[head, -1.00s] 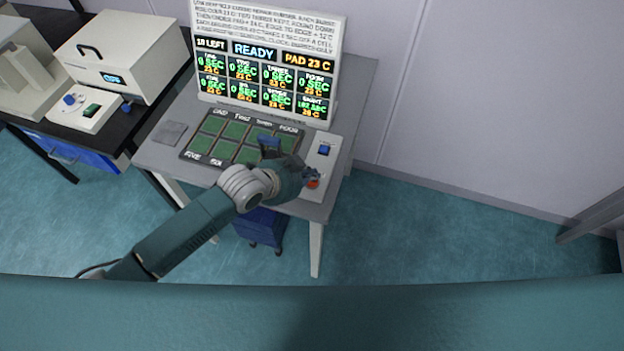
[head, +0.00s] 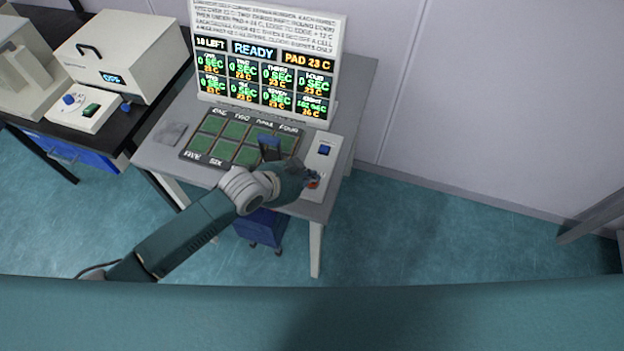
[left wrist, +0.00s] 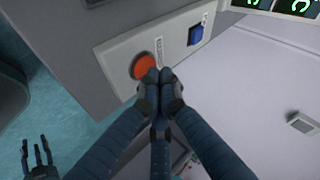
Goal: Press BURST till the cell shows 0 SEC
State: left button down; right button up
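The display board (head: 262,65) stands at the back of the grey table and reads READY and PAD 23 C. Most of its cells show 0 SEC; the bottom right cell shows a larger three-digit number, too blurred to be sure of. The red button (left wrist: 145,65) sits on the white control panel (left wrist: 172,42); its label is unreadable. My left gripper (left wrist: 158,76) has its fingers together and empty, tips at the red button's edge; I cannot tell whether they touch. It also shows in the head view (head: 309,178). My right gripper (left wrist: 38,153) appears in the left wrist view, fingers spread.
A blue button (left wrist: 196,34) is farther along the panel. The pad with green cells (head: 236,130) lies left of it, partly behind my left gripper. A blue cart (head: 262,226) stands under the table. A cream instrument (head: 122,55) is on the black bench at left.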

pick_arm(q)
jog(key=shift+f, duration=0.35)
jog(key=shift+s+a+f, duration=0.1)
jog(key=shift+s+f, duration=0.15)
jog(key=shift+f, duration=0.1)
dwell(0.6)
jog(key=shift+r, duration=0.1)
jog(key=shift+w+r+p, duration=0.1)
jog(key=shift+r+p, duration=0.55)
jog(key=shift+r, duration=0.25)
jog(key=shift+w+r, duration=0.1)
jog(key=shift+r+p, duration=0.2)
jog(key=shift+p, duration=0.1)
notch_tip(320, 180, up, 5)
jog(key=p, duration=0.4)
jog(key=shift+f+p, duration=0.15)
jog(key=shift+p, duration=0.15)
jog(key=shift+f, duration=0.1)
